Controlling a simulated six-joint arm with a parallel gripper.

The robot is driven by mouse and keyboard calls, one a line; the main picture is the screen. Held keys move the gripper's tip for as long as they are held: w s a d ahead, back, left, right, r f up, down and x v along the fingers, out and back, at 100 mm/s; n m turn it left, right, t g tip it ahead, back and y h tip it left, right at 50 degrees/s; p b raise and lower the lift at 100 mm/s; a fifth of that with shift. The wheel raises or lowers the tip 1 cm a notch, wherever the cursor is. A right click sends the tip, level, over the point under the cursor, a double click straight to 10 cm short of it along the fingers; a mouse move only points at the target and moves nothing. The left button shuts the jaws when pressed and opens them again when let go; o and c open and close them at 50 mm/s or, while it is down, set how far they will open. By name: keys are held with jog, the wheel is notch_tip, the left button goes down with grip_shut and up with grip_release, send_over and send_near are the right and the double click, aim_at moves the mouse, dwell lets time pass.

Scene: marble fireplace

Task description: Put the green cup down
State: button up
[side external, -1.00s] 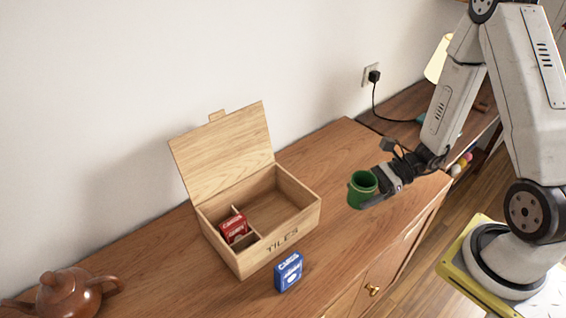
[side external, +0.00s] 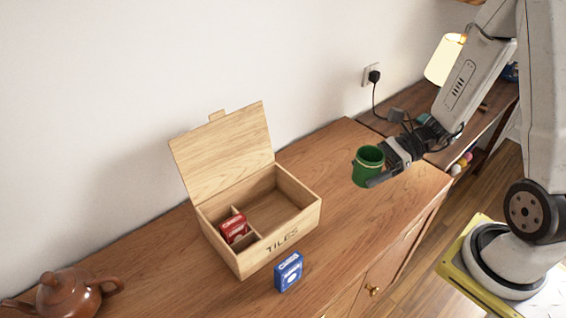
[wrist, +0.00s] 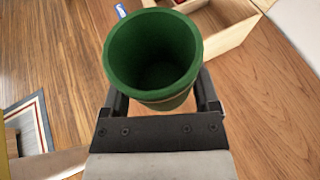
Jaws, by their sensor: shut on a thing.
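The green cup (side external: 366,168) is upright, or close to it, over the right end of the wooden cabinet top. My gripper (side external: 376,172) is shut on the cup, with its fingers on either side of the cup's body. In the wrist view the green cup (wrist: 152,60) shows its open mouth and looks empty inside. My gripper's fingers (wrist: 160,100) show on both sides of it. I cannot tell whether the cup's base touches the wood or is a little above it.
An open wooden box (side external: 290,222) marked TILES holds a red card pack (side external: 234,228). A blue card pack (side external: 288,271) stands in front of it. A brown teapot (side external: 68,295) is at the far left. Bare cabinet top (side external: 345,225) lies between box and cup.

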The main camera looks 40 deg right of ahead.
jog(key=shift+r, duration=1.45)
jog(key=w+a+m+t+h, duration=0.3)
jog(key=w+a+m+t, duration=0.1)
jog(key=w+a, duration=1.25)
jog(key=shift+m+t, duration=0.3)
jog(key=shift+w+f, duration=0.25)
jog(key=shift+f, duration=1.05)
jog(key=shift+w+f, duration=0.2)
jog(key=shift+f, duration=1.1)
jog(key=shift+f, duration=0.1)
jog(key=shift+a+f, duration=0.1)
jog(key=shift+f, duration=2)
jog(key=shift+f, duration=0.15)
jog(key=shift+f, duration=1.65)
